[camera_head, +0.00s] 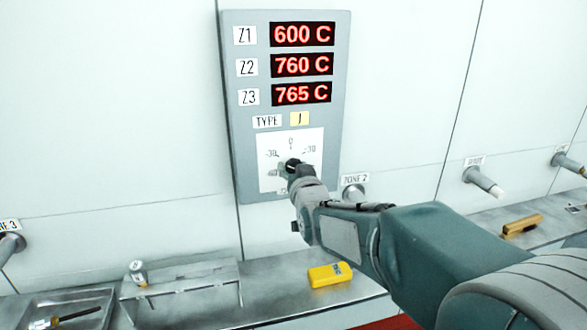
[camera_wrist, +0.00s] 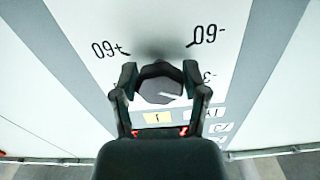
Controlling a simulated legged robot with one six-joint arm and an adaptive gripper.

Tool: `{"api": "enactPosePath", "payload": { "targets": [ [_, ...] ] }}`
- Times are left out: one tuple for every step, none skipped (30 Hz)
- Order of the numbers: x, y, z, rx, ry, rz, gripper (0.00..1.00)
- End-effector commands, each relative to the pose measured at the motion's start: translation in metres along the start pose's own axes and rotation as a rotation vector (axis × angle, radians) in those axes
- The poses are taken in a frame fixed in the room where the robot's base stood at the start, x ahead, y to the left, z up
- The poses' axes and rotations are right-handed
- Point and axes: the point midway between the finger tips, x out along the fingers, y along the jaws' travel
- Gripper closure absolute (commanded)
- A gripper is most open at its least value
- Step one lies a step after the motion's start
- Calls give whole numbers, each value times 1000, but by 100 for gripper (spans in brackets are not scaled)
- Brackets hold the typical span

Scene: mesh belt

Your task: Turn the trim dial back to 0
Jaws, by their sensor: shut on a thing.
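The trim dial (camera_wrist: 160,84) is a dark grey round knob on a white scale plate (camera_head: 312,145) in the lower part of the grey control panel. My gripper (camera_wrist: 160,76) is shut on the knob, with one finger on each side. In the wrist view the scale is upside down, with +60 at left and -60 at right. A white line on the knob points to the lower right there, toward the -30 side of 0. In the head view my gripper (camera_head: 292,166) covers most of the knob; 0 shows above it, with 30 marks either side.
Displays above read 600 C (camera_head: 303,34), 760 C (camera_head: 302,65) and 765 C (camera_head: 302,93). A yellow J tag (camera_head: 299,119) sits above the scale. A ZONE 2 tube (camera_head: 353,192) sticks out just right of the panel. A yellow device (camera_head: 330,275) lies on the ledge below.

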Motion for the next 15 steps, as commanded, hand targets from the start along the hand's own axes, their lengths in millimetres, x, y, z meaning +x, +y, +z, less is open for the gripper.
{"api": "enactPosePath", "payload": {
  "targets": [
    [0, 0, -1, 17, 2, 0, 90],
    [0, 0, -1, 29, 2, -1, 90],
    [0, 0, -1, 49, 3, -1, 90],
    [0, 0, -1, 65, 3, -1, 90],
    [0, 0, -1, 84, 3, -1, 90],
    [0, 0, -1, 111, 3, -1, 90],
    [0, 0, -1, 133, 3, -1, 90],
    [0, -1, -1, 157, 3, -1, 90],
    [0, -1, -1, 190, 3, -1, 90],
    [0, -1, -1, 217, 3, -1, 90],
    [0, -1, -1, 243, 4, -1, 90],
    [0, -1, -1, 281, 4, -1, 90],
    [0, -1, -1, 309, 4, -1, 90],
    [0, -1, -1, 338, 4, -1, 90],
    [0, -1, -1, 376, 4, -1, 90]
  ]
}}
